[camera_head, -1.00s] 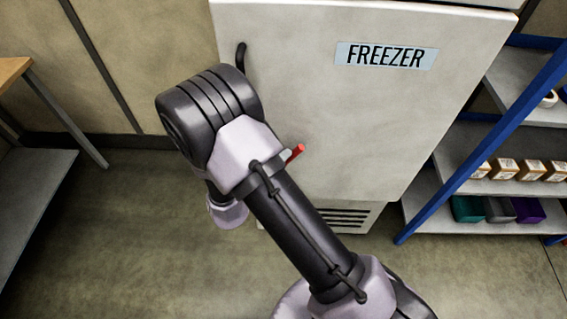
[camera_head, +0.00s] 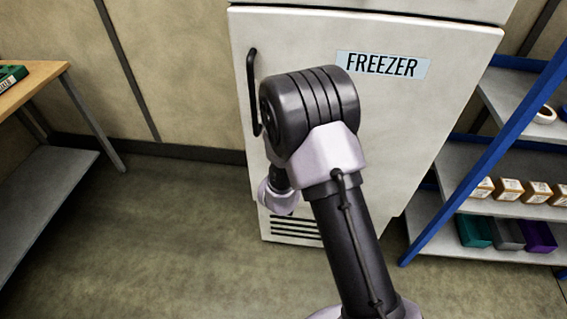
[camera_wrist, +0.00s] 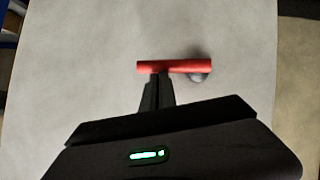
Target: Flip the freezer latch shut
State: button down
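The white freezer (camera_head: 385,135) stands upright ahead, its door shut flush as far as I can see, with a blue "FREEZER" label. In the head view my arm hides the latch and the fingertips.
A black door handle (camera_head: 253,92) is on the freezer's left side, close to my arm. A blue-framed shelf rack (camera_head: 480,160) with boxes and bins stands to the right. A wooden-topped table (camera_head: 40,85) is at the left. The floor between the table and freezer is clear.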

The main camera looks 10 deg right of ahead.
jog(key=shift+d+f, duration=0.25)
jog(key=shift+f, duration=0.15)
jog(key=shift+s+f+b, duration=0.2)
jog(key=shift+s+b, duration=0.05)
jog(key=shift+b, duration=0.05)
jog(key=shift+d+r, duration=0.1)
